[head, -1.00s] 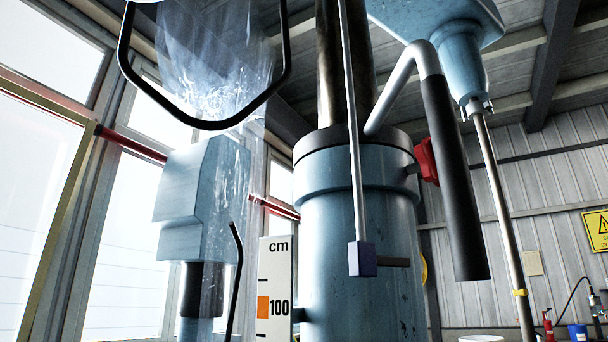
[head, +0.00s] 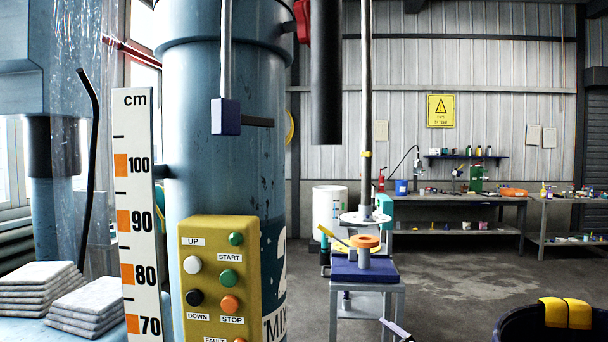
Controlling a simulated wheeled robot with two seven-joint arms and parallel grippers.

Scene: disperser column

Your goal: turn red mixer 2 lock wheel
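The mixer is a blue steel column (head: 222,150) with a large "2" and the start of "MIX" on its lower right side. A red part (head: 302,20), seen edge-on and looking like the lock wheel, sits on the column's upper right side. Neither of my grippers can be made out.
A yellow button panel (head: 218,275) and a cm scale (head: 138,210) stand in front of the column. White sacks (head: 38,275) are stacked at left. A blue-topped stand (head: 365,270) is right of the column. A black tub (head: 520,325) is at lower right.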

